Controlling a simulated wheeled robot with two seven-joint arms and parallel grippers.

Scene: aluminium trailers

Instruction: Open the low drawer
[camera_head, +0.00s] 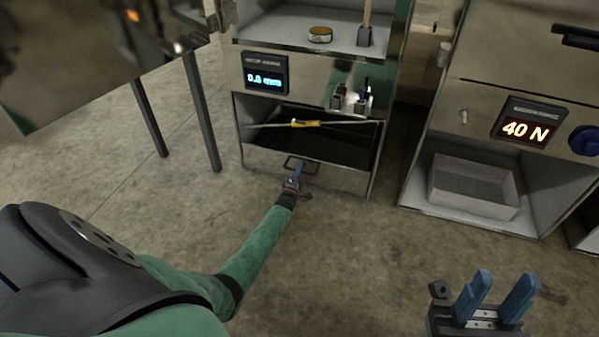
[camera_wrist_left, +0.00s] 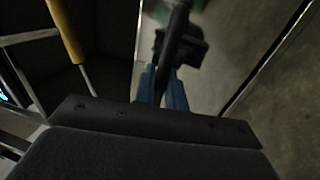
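The low drawer (camera_head: 340,180) is at the bottom of the middle aluminium trailer, with a plain metal front and a dark handle (camera_head: 303,164) at its top edge. Dark space shows above the front; I cannot tell how far the drawer is out. My left gripper (camera_head: 296,180) is at the handle. In the left wrist view its blue fingers (camera_wrist_left: 161,88) are close together around the dark handle bar (camera_wrist_left: 174,45). My right gripper (camera_head: 495,297) is open and empty at the lower right, above the floor, away from the trailer.
A yellow-handled rod (camera_head: 305,124) lies across the opening above the drawer front. A display (camera_head: 265,73) and small items (camera_head: 352,98) are above it. A second trailer with a grey bin (camera_head: 475,188) stands at right. The floor in front is clear.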

